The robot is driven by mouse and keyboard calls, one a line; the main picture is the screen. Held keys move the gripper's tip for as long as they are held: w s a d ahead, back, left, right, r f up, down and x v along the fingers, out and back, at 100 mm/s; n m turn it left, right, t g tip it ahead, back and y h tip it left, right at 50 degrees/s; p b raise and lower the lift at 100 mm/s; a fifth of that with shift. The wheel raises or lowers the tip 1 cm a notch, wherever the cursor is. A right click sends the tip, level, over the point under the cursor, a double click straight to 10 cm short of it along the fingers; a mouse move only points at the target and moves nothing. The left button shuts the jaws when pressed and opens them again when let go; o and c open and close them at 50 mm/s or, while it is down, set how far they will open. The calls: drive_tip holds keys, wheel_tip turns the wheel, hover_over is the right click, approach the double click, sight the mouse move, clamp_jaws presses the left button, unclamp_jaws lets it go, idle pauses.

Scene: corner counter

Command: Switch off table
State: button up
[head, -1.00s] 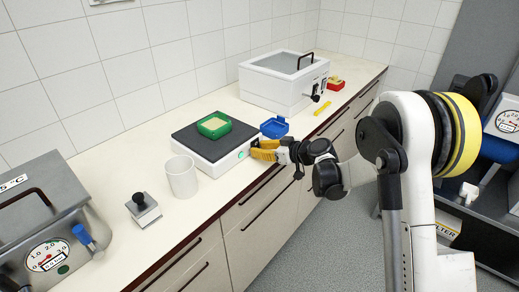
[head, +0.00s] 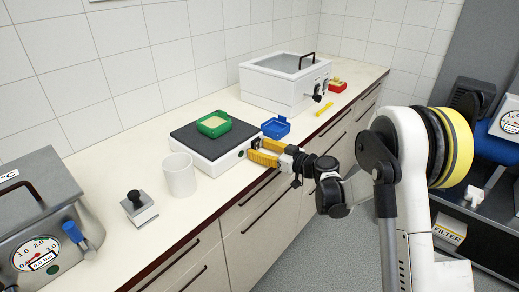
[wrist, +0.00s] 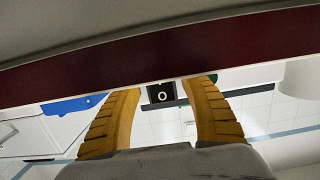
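The table is a low white device with a dark square top (head: 190,140), standing on the counter. A green tray (head: 214,124) sits on its top. In the wrist view the switch (wrist: 161,94) is a black square with a pale ring, seen between the two yellow fingers. My gripper (head: 254,150) is in front of the device's right front side. Its fingers are apart with nothing between them; I cannot tell whether they touch the device.
A blue tray (head: 276,127) lies right of the device, close to my gripper. A white lidded box (head: 285,82) stands behind. The counter's front edge runs under my gripper.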

drive_tip(key=v, duration=1.2)
drive_tip(key=shift+s, duration=0.1)
drive_tip(key=s+d+r+m+g+h, duration=0.1)
drive_tip(key=s+r+m+h, duration=0.2)
drive_tip(key=s, duration=0.4)
drive_tip(key=s+d+r+m+g+h, duration=0.1)
drive_tip(key=s+r+m+g+h, duration=0.15)
drive_tip(key=s, duration=0.45)
drive_tip(key=s+d+f+m+h, duration=0.1)
drive_tip(key=s+d+m+h, duration=0.4)
drive_tip(key=s+d, duration=0.5)
drive_tip(key=s+h, duration=0.2)
drive_tip(key=s, duration=0.5)
drive_tip(key=shift+s, duration=0.25)
